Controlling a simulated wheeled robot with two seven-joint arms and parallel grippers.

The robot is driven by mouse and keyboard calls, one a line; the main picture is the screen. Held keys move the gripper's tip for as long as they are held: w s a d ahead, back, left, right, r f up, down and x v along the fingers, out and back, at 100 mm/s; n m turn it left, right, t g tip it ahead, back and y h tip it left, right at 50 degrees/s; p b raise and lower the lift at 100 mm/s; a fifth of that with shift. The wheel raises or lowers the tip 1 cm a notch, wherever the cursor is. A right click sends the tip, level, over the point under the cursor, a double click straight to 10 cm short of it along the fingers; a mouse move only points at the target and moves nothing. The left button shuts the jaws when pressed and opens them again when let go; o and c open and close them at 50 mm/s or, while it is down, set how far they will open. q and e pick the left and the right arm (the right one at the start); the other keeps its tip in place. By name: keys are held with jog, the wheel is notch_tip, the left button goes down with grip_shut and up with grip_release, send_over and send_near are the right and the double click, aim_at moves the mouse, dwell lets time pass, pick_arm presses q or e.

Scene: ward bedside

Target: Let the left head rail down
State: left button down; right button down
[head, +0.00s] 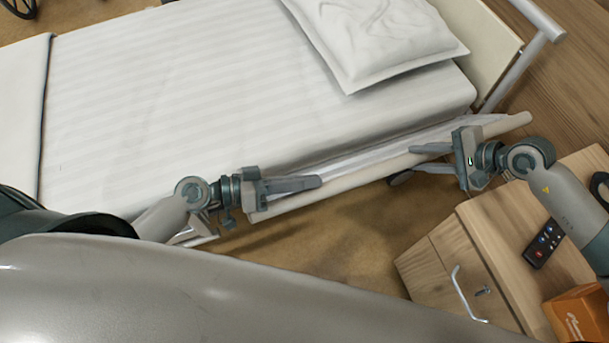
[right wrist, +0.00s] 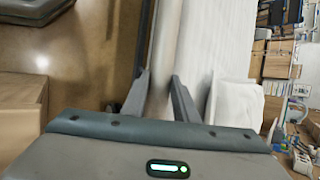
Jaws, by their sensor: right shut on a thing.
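The head rail (head: 360,177) is a long cream bar along the near side of the bed, beside the mattress edge. It also shows in the right wrist view (right wrist: 167,40), running away between the fingers. My right gripper (head: 405,164) is shut on the rail near its right end, with one finger on each side; the right wrist view shows both fingertips (right wrist: 157,75). My left gripper (head: 318,182) is at the rail's left end, its fingers pointing right along the bar. Its fingers overlap in the picture, so its opening and any contact with the rail are unclear.
The bed (head: 200,90) has a white striped mattress and a pillow (head: 385,40). A wooden bedside cabinet (head: 500,240) stands close under my right arm, with a dark remote (head: 544,243) and an orange box (head: 580,315) on top. Brown floor lies free between bed and cabinet.

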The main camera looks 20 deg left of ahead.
jog(key=shift+w+a+r, duration=0.15)
jog(key=shift+w+r, duration=0.1)
jog(key=shift+r, duration=0.05)
jog(key=c, duration=1.4)
grip_release()
jog(key=shift+w, duration=0.1)
jog(key=v, duration=1.2)
jog(key=shift+f, duration=0.2)
